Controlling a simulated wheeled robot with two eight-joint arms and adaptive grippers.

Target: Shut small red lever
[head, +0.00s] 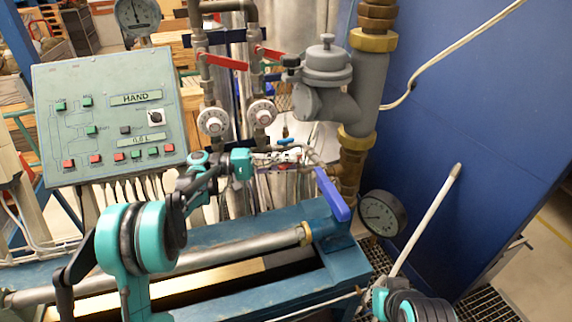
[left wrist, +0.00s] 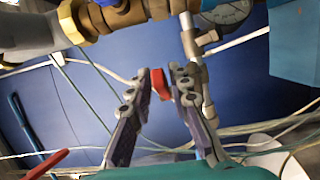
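The small red lever (left wrist: 160,83) shows in the left wrist view as a short red piece between my left gripper's fingertips (left wrist: 163,75). The fingertips stand on either side of it with little or no gap. I cannot tell whether they press on it. In the head view my left gripper (head: 282,161) reaches in among the thin pipes below the right-hand dial valve. It is small there, and the lever cannot be made out clearly.
Two longer red levers (head: 226,62) (head: 270,53) sit on the pipes above. A blue handle (head: 333,195) and a pressure gauge (head: 382,214) stand to the right. A green control panel (head: 108,115) is at the left. A thick grey-and-brass pipe (head: 368,85) rises behind.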

